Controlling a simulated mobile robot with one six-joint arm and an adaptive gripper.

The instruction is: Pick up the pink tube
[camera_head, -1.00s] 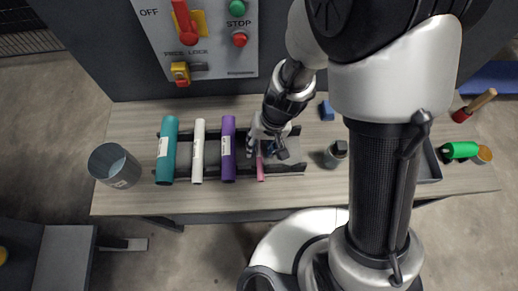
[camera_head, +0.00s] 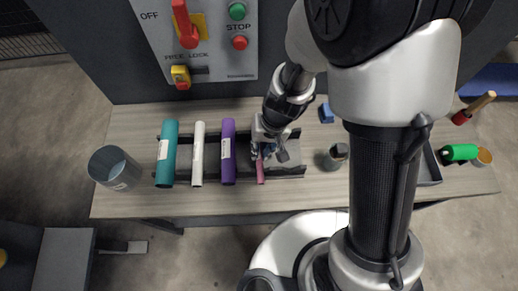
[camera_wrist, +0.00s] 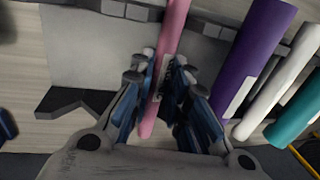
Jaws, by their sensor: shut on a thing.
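The pink tube (camera_head: 260,172) is thin and lies in the dark rack on the bench, to the right of the purple tube (camera_head: 228,152). My gripper (camera_head: 263,152) is over its upper part and hides that part in the head view. In the wrist view, the pink tube (camera_wrist: 172,50) runs between the two blue-padded fingers (camera_wrist: 166,85). The fingers are closed around it, near a label with dark print. The tube appears still level with the rack; I cannot tell whether it is raised.
A white tube (camera_head: 198,153) and a teal tube (camera_head: 166,153) lie further left in the rack (camera_head: 288,171). A grey cup (camera_head: 114,167) stands at the left end. A small dark-topped container (camera_head: 335,156) and a blue block (camera_head: 326,112) are to the right. A control panel stands behind.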

